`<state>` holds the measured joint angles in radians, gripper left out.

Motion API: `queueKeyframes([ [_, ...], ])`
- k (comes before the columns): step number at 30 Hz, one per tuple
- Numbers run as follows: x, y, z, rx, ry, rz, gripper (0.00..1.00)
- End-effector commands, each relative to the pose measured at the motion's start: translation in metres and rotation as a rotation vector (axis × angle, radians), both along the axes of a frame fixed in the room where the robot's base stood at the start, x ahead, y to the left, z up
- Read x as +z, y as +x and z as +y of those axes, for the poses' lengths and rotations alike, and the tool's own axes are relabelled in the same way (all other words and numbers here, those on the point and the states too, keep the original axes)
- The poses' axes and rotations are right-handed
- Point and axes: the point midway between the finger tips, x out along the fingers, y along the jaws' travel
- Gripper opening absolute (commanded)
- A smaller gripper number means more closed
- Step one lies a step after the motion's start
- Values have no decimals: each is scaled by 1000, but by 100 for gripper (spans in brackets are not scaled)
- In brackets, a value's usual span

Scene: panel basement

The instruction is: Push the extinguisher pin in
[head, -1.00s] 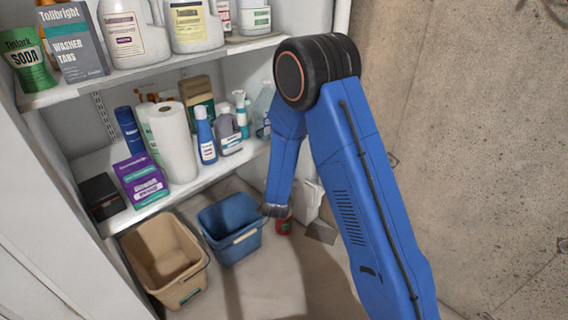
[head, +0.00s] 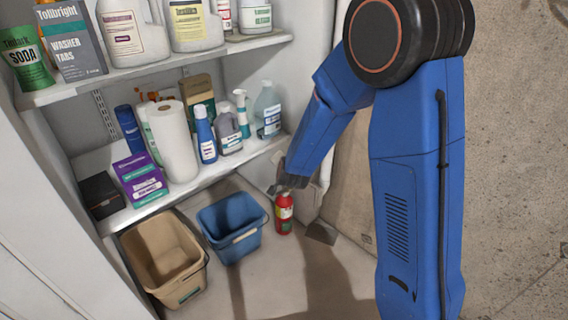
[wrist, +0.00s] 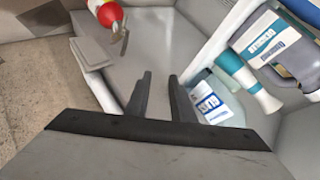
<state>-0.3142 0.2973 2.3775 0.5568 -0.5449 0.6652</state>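A small red extinguisher (head: 284,214) with a pale label band stands on the floor beside the blue bin in the head view. In the wrist view the extinguisher (wrist: 108,14) shows at the top edge, partly cut off, with its grey handle pointing down into the picture. Its pin is too small to make out. My gripper (wrist: 161,74) shows two dark fingers with a gap between them and nothing held. In the head view my gripper (head: 279,187) appears just above the extinguisher's top in the picture; contact is not visible.
A blue bin (head: 204,213) and a tan bin (head: 128,240) stand left of the extinguisher. The lower shelf (head: 200,182) carries several bottles and boxes. A concrete wall (head: 510,150) is at right. Some floor (head: 285,275) in front is clear.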

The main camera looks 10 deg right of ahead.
Motion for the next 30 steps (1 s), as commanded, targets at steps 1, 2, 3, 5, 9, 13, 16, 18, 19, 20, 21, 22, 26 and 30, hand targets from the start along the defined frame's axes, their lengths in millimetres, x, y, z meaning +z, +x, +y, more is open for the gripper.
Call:
queueKeyframes([
  [1,7,-2,-1,10,-2,2,22],
  [2,9,-4,-2,17,-4,7,22],
  [3,13,-6,-2,27,-7,11,22],
  [5,17,-10,-2,40,-11,19,22],
  [9,26,-16,-4,64,-18,31,22],
  [13,30,-19,-4,77,-23,38,22],
  [16,31,-20,-4,81,-24,40,22],
  [18,31,-20,-4,82,-25,42,22],
  [19,31,-20,-4,83,-25,42,22],
  [20,31,-20,-4,83,-25,42,22],
  [21,31,-20,-4,83,-25,42,22],
  [22,31,-20,-4,82,-24,42,22],
  [26,31,-20,-4,82,-24,42,22],
  [30,33,-21,-5,85,-25,43,22],
])
